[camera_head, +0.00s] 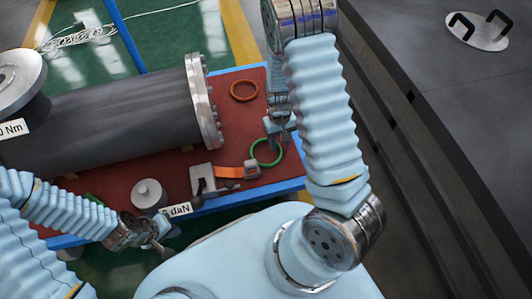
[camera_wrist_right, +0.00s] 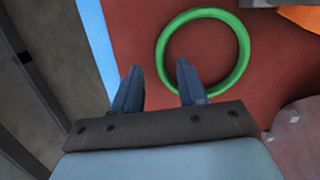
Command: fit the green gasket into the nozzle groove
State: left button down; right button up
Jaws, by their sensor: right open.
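The green gasket (camera_head: 281,155) is a thin ring lying flat on the red bench top near its front right. It also shows in the right wrist view (camera_wrist_right: 203,14). My right gripper (camera_head: 280,130) is just above and beside the gasket; its two fingers (camera_wrist_right: 158,68) are apart and empty, with one fingertip close to the ring's near left edge. My left gripper (camera_head: 158,246) is at the lower left, off the bench's front edge; its jaws are too small to read. A pale round nozzle flange (camera_head: 18,75) tops the dark shell (camera_head: 110,125) at far left; no groove is clearly visible.
The shell's bolted end flange (camera_head: 204,105) stands left of an orange ring (camera_head: 244,90). A grey block (camera_head: 202,178), an orange strap (camera_head: 229,172) and a pale round part (camera_head: 149,192) lie along the front. The blue bench edge (camera_wrist_right: 95,42) is near my right gripper.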

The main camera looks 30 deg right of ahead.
jog(key=shift+s+f, duration=0.1)
jog(key=shift+f, duration=0.45)
grip_shut()
jog(key=shift+r, duration=0.15)
